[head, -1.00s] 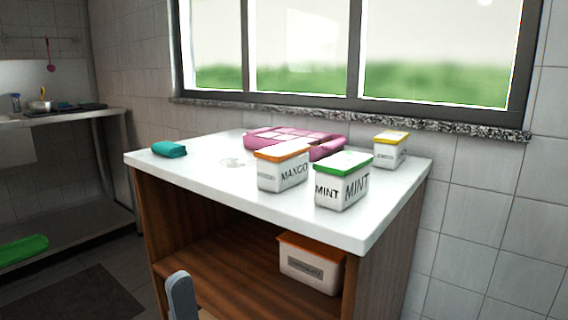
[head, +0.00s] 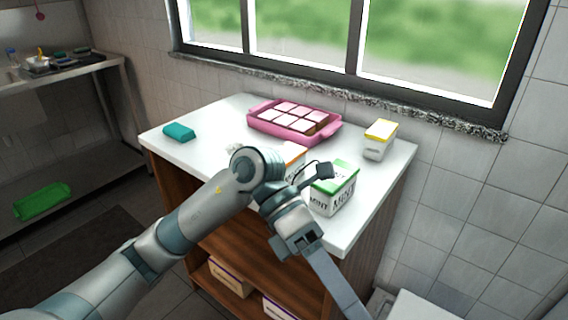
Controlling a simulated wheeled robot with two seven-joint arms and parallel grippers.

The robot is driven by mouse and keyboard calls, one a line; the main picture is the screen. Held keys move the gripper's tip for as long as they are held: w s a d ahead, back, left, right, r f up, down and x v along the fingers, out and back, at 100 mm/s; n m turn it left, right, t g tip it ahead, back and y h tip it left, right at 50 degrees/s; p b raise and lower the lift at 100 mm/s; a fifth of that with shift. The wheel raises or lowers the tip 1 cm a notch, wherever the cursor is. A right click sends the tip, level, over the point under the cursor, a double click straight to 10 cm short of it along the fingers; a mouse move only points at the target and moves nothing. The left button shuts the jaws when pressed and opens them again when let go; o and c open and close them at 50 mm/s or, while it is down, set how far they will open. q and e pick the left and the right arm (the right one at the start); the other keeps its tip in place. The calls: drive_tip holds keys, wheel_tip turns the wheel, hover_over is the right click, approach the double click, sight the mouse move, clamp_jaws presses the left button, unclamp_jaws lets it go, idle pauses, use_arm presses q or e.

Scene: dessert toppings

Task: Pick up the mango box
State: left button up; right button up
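The mango box (head: 295,163), white with an orange lid, stands on the white table top. It is mostly hidden behind my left wrist in the head view; only part of its lid and side shows. My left arm reaches in from the lower left. My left gripper (head: 318,258) is in front of the mango box and the table's front edge. My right gripper is not in view.
The mint box (head: 333,190), with a green lid, stands close right of the mango box. A yellow-lidded box (head: 380,139) is at the back right. A pink tray (head: 262,127) lies behind, and a teal item (head: 179,132) at the left. Boxes (head: 230,277) sit on the shelf below.

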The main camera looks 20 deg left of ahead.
sight(285, 154)
use_arm(q)
drive_tip(key=w+a+r+n+t+y+p, duration=0.4)
drive_tip(key=w+a+r, duration=0.5)
drive_tip(key=w, duration=0.3)
drive_tip(key=w+a+r+n+t+y+p, duration=0.4)
drive_tip(key=w+a+r+t+p, duration=0.3)
drive_tip(key=w+a, duration=0.4)
drive_tip(key=shift+w+a+r+y, duration=0.4)
drive_tip(key=shift+w+r, duration=0.2)
drive_tip(key=shift+r, duration=0.25)
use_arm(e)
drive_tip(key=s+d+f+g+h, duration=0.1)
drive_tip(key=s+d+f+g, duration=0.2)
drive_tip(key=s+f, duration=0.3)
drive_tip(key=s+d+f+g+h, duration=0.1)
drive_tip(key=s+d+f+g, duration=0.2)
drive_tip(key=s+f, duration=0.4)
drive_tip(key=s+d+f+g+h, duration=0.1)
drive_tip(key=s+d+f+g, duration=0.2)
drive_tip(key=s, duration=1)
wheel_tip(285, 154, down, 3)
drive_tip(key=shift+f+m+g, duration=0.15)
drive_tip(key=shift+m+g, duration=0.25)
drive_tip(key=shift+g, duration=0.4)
